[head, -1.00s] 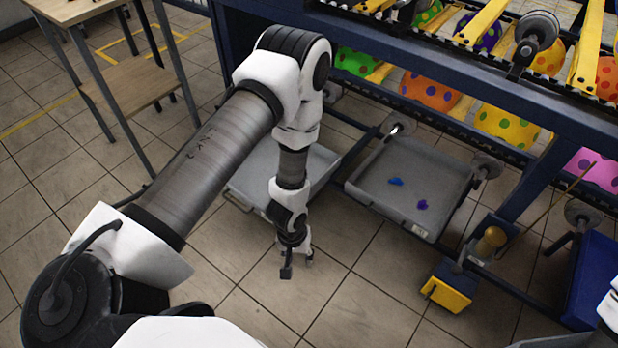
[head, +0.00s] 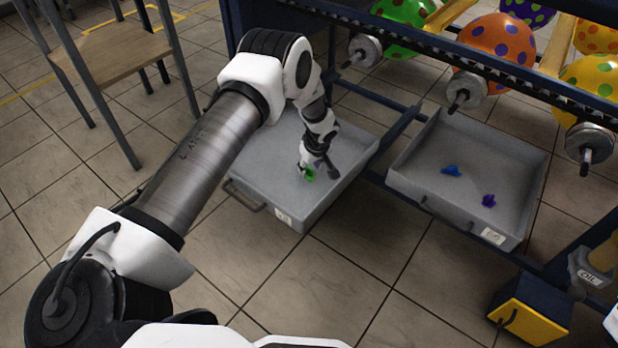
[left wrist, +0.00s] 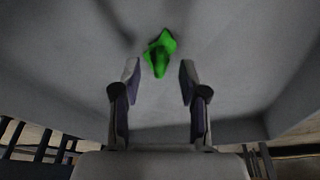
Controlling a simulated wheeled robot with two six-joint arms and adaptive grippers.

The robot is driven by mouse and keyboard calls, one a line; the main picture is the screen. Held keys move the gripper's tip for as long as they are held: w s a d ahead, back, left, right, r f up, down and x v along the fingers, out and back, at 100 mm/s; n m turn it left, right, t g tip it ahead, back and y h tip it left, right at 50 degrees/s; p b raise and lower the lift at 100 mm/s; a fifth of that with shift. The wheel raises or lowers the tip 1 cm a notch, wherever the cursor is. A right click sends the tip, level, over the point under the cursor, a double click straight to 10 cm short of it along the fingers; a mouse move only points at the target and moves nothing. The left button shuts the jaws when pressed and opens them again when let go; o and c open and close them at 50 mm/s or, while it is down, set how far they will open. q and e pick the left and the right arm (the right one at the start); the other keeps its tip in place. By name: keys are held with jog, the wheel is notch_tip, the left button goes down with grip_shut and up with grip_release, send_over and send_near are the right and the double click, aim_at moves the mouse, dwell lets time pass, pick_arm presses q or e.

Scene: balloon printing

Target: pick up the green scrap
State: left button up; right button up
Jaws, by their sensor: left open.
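The green scrap (head: 309,174) lies in the left grey tray (head: 262,190). In the left wrist view the scrap (left wrist: 161,54) lies on the tray floor (left wrist: 240,45), just beyond and between my fingertips. My left gripper (head: 316,168) reaches down into this tray, close to the scrap, and partly covers it in the head view. Whether the fingers touch the scrap cannot be told. My right gripper is not in view.
A second grey tray (head: 410,178) to the right holds a blue scrap (head: 451,170) and a purple scrap (head: 488,201). Spotted balloons (head: 495,48) hang on the blue rack above. A yellow-fronted box (head: 527,322) stands at the lower right. A wooden table (head: 110,62) stands at the left.

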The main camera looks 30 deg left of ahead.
aim_at(310, 168)
pick_arm(q)
jog(key=shift+x, duration=0.95)
jog(key=shift+d+r, duration=0.1)
jog(key=shift+r, duration=0.05)
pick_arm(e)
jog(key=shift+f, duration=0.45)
pick_arm(q)
jog(key=c, duration=0.8)
notch_tip(310, 168, up, 10)
jog(key=p, duration=0.5)
jog(key=shift+f, duration=0.25)
jog(key=shift+r, duration=0.25)
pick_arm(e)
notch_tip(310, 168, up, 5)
